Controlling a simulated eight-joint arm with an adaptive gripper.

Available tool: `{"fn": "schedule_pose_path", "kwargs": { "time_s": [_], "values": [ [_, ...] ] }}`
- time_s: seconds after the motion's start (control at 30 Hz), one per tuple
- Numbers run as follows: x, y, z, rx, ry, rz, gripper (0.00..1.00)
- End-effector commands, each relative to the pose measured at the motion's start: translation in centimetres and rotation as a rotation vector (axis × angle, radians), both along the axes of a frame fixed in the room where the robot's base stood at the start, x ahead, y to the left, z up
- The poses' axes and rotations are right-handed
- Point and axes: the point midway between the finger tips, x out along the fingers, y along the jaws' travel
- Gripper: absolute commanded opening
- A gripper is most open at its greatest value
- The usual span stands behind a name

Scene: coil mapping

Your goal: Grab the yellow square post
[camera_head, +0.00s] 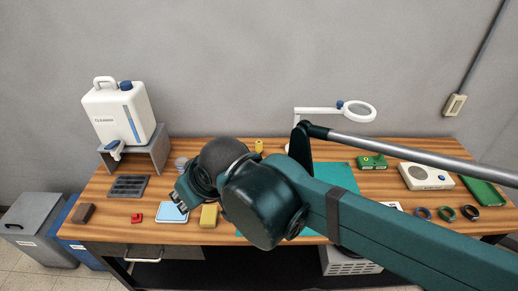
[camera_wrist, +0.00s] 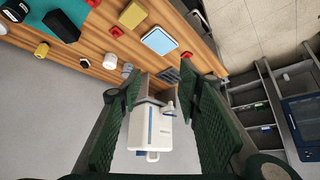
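A small yellow post (camera_head: 259,147) stands near the back edge of the wooden table, behind my arm in the head view. A small yellow piece, likely the same post, shows at the upper left of the wrist view (camera_wrist: 41,50). My gripper (camera_wrist: 160,78) is open, with its two green ridged fingers wide apart and nothing held between them. The fingers point toward the white cleaner jug (camera_wrist: 152,128), which lies beyond them. In the head view my gripper (camera_head: 183,193) is left of the post, above the table, and partly hidden by my arm.
The cleaner jug stands on a grey stand (camera_head: 150,158) at the back left. A yellow block (camera_head: 209,216), a light-blue tray (camera_head: 172,212), a red piece (camera_head: 136,218) and a dark tray (camera_head: 129,187) lie at the front left. A magnifier lamp (camera_head: 357,111) stands behind my arm.

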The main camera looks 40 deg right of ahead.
Motion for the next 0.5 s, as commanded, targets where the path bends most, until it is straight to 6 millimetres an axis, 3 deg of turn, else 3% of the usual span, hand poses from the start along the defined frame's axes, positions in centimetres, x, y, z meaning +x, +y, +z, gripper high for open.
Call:
{"fn": "schedule_pose_path", "kwargs": {
  "time_s": [0.27,0.5],
  "values": [
    [0.3,-0.2,0.1,-0.01,0.005,0.009,0.34],
    [1.9,-1.4,0.8,-0.061,0.031,0.055,0.34]
  ]
}}
